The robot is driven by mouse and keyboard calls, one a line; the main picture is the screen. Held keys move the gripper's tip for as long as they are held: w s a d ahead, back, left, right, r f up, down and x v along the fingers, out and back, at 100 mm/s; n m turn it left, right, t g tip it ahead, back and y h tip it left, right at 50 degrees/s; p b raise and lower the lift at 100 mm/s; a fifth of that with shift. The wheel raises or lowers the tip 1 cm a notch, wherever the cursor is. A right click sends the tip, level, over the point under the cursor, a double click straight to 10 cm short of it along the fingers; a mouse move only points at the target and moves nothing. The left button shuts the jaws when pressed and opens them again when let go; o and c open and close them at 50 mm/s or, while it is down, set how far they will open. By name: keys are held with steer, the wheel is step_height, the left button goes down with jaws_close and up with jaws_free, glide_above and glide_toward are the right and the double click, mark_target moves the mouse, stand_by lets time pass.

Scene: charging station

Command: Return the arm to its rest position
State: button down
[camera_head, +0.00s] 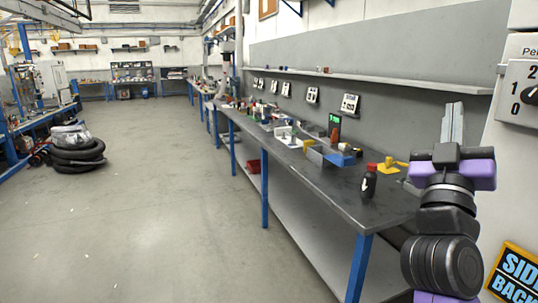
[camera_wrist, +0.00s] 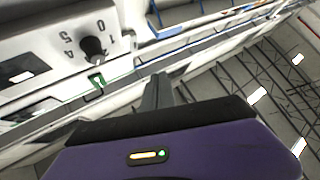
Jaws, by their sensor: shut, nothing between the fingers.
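My gripper (camera_head: 453,123) points straight up at the right of the head view, with its grey fingers together and nothing between them. My arm rises from the lower right, in front of the near end of the workbench (camera_head: 345,206) and beside a white cabinet. In the wrist view my gripper (camera_wrist: 160,82) shows as closed fingers beyond the purple housing, with the scene tilted and ceiling lights on the right.
The white cabinet's dial (camera_head: 533,90) is at the right edge. Stacked black tires (camera_head: 76,155) lie left; the middle floor is clear.

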steer(key=s+a+f+n+y+p, duration=0.1)
steer(key=s+a+f+y, duration=0.3)
steer(key=f, duration=0.4)
steer(key=s+a+f+n+y+p, duration=0.1)
steer(key=s+a+f+n+y, duration=0.2)
steer(key=f, duration=0.5)
steer(key=s+a+f+y, duration=0.4)
steer(key=s+f, duration=0.2)
steer(key=f, duration=0.2)
steer(key=s+f+g+y+p, duration=0.1)
steer(key=s+f, duration=0.3)
steer(key=s, duration=0.6)
steer(key=s+a+f+m+g+p, duration=0.1)
steer(key=s+f+g, duration=0.2)
steer(key=s, duration=0.7)
steer(key=s+f+m+g+y+p, duration=0.1)
steer(key=s+f, duration=0.4)
steer(key=s, duration=0.5)
steer(key=shift+a+g+y+p, duration=0.3)
steer(key=shift+a+g+p, duration=0.15)
steer(key=shift+g, duration=0.55)
